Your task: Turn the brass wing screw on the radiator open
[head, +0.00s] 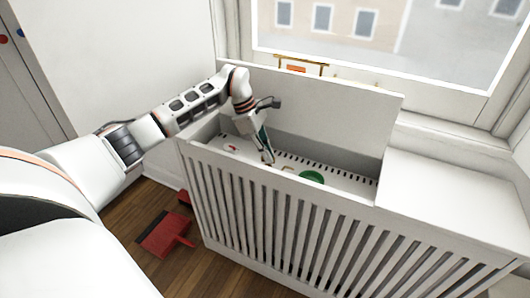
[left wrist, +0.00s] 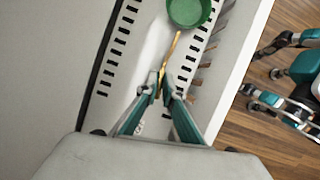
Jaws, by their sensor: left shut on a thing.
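The white radiator cover (head: 300,215) stands under the window with its lid (head: 320,105) raised. My left gripper (head: 268,158) reaches down into the opened top. The piece sticks out beyond the fingertips toward a green round dish (left wrist: 188,12). Its gripped end is hidden between the fingers, and its turn angle cannot be told. The green dish also shows in the head view (head: 312,177). My right gripper is not in view in the head picture.
Slotted rows (left wrist: 118,45) line the inside of the cover. A small red and white thing (head: 231,148) lies inside to the left. A brass-framed item (head: 300,64) stands on the sill behind the lid. A red dustpan (head: 165,236) lies on the wooden floor.

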